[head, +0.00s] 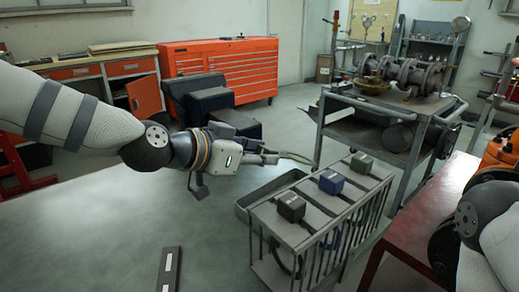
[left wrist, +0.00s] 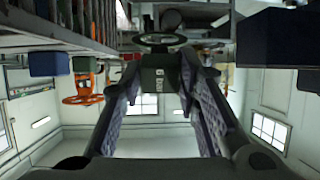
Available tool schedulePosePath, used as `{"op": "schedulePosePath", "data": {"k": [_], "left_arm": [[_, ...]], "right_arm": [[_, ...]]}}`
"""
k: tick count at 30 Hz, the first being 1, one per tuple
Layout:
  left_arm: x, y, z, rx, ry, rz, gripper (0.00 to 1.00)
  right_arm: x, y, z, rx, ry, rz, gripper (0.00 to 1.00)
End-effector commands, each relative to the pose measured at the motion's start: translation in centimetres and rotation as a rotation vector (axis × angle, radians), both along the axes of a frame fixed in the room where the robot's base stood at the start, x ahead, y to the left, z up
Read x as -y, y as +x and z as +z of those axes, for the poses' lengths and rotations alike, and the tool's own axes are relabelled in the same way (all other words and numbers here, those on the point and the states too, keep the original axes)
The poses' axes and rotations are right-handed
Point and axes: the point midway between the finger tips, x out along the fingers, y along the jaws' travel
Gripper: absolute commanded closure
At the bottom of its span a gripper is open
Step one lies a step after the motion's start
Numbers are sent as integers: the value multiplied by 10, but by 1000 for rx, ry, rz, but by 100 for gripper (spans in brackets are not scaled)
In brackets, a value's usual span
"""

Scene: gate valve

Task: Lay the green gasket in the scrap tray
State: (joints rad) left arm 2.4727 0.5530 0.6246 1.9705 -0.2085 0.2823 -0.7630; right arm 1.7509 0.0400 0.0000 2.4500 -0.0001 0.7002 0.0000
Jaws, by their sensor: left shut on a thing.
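My left gripper (head: 272,158) is in the air left of and behind the slatted rack. It is shut on a dark, grey-green block (left wrist: 158,80) with a pale label. A dark ring (left wrist: 160,40) shows just beyond the block in the left wrist view. In the head view a thin curved piece (head: 297,158) sticks out past the fingertips. I cannot tell for sure that this is the green gasket. A grey open tray (head: 243,211) stands beside the rack, partly hidden; I cannot tell if it is the scrap tray. My right gripper is out of view.
The slatted rack (head: 336,232) carries a dark block (head: 291,205), a blue block (head: 331,182) and a green block (head: 361,162) on top. A cart (head: 385,150) with machinery stands behind. A red bench (head: 425,225) is at right. The floor at left is mostly clear.

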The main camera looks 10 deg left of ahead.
Motion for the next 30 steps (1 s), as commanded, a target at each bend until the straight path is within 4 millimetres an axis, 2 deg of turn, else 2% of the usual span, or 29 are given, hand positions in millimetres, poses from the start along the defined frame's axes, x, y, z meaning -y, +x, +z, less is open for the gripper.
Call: {"op": "schedulePosePath", "data": {"k": [1,15,21,30], "left_arm": [[0,1,-17,-16,0,0,99],[0,1,-78,-16,0,1,99],[0,1,-92,-12,0,1,99],[0,1,-93,-7,0,1,99]], "right_arm": [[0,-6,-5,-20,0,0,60],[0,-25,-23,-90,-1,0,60],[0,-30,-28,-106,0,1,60],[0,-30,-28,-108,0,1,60]]}}
